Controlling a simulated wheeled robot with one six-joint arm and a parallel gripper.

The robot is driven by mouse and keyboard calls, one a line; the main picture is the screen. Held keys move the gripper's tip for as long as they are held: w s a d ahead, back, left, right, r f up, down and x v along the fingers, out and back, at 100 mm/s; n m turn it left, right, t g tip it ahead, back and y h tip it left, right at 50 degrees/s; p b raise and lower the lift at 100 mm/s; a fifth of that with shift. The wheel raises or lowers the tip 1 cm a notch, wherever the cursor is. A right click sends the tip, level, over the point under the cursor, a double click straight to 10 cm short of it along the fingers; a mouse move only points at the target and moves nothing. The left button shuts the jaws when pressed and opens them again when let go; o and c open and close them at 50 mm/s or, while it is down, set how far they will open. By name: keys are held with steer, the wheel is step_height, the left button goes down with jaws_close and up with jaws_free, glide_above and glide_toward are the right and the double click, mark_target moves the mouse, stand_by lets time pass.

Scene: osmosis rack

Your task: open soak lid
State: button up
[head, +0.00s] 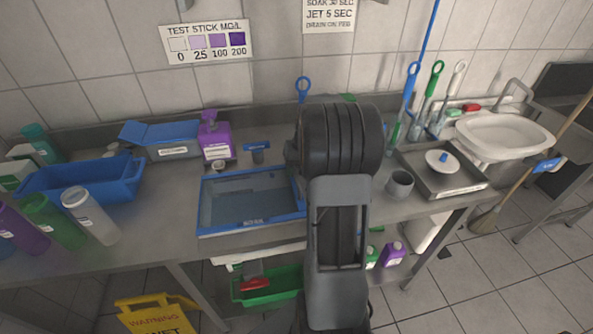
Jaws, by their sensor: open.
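A blue-rimmed rectangular tub (203,228) stands on the steel counter, left of my arm. Its top shows a grey, see-through panel (245,200) inside the blue frame, which looks like a lid lying flat; I cannot tell for sure that it is shut. A small label sits on its front rim, too small to read. My raised arm covers the tub's right edge. My gripper is not visible; the arm fills the middle of the view.
A grey box with a blue lid (160,131), a purple bottle (214,140) and a blue bin (85,180) stand left. Right are a grey cup (399,184), a steel tray (420,178) with a white, blue-knobbed lid (442,163), and a white basin (505,136).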

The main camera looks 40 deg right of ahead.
steer(key=shift+f, duration=0.15)
jaws_close()
stand_by(0.4)
